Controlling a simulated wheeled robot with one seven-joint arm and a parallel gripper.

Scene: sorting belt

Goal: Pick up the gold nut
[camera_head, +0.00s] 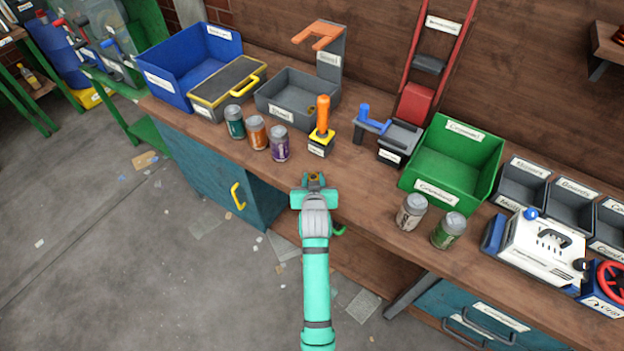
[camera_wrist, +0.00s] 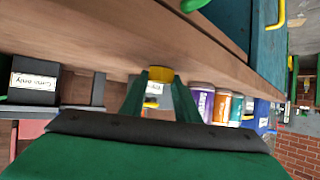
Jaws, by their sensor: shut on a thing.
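The gold nut (camera_head: 315,177) is small and yellow-gold and sits between the fingertips of my gripper (camera_head: 314,182) in the head view. In the wrist view the nut (camera_wrist: 160,73) is pinched between the two green fingers, which touch it on both sides. My gripper is shut on it near the front edge of the wooden bench (camera_head: 362,190). I cannot tell whether the nut is clear of the bench top. The fingers hide part of its sides.
A green bin (camera_head: 455,165) and two cans (camera_head: 411,212) are to the right. Bare bench lies around the gripper.

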